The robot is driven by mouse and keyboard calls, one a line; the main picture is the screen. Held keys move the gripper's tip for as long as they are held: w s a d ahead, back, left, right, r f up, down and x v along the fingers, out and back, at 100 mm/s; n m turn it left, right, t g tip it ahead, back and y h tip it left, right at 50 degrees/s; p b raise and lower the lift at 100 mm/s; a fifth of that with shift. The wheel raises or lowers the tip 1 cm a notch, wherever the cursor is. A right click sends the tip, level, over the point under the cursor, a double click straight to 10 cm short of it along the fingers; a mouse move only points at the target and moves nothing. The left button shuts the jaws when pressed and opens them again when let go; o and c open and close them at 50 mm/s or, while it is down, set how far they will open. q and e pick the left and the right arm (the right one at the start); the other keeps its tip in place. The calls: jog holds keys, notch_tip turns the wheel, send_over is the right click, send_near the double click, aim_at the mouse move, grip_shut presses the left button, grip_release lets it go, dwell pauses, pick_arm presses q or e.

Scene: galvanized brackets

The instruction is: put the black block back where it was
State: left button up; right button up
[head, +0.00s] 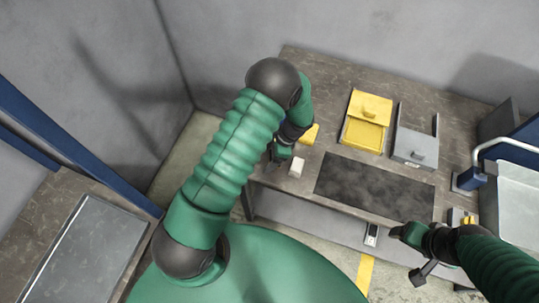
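I cannot make out a black block in the head view. My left gripper (279,154) is low over the left part of the table, just left of a small white block (297,167). It is small and partly covered by its own arm, so whether its fingers are apart does not show. My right gripper (408,246) is in front of the table's front edge at the lower right, apart from the things on the table. Its finger state is unclear. A dark rectangular mat (374,187) lies on the table.
A yellow box (363,134) and a grey box (415,147) stand behind the mat on the table (330,82). A yellow piece (311,134) is partly hidden by my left arm. A metal-railed grey bin (510,200) is at right. The mat looks bare.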

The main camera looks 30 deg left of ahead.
pick_arm(q)
jog(key=shift+d+r, duration=0.3)
jog(key=shift+d, duration=0.45)
jog(key=v, duration=0.3)
jog(key=b+v, duration=0.1)
jog(key=shift+w+d+r, duration=0.1)
jog(key=shift+w+d, duration=0.1)
jog(key=shift+d, duration=0.1)
jog(key=s+a+b+v, duration=0.1)
jog(key=v, duration=0.6)
jog(key=s+d+r+n+t+h, duration=0.1)
jog(key=s+d+r+n+t, duration=0.1)
jog(key=s+n, duration=0.3)
jog(key=s+d+r+n+t+h, duration=0.2)
jog(key=s+d+r+n+t, duration=0.1)
jog(key=s+r+n, duration=0.2)
jog(key=shift+s+n, duration=0.4)
jog(key=shift+s, duration=0.2)
pick_arm(e)
jog(key=shift+s+d+f, duration=0.15)
jog(key=shift+d+f, duration=0.65)
jog(key=shift+f, duration=0.3)
pick_arm(q)
jog(key=shift+w+a, duration=0.1)
jog(key=shift+w, duration=0.05)
pick_arm(e)
jog(key=shift+a, duration=0.15)
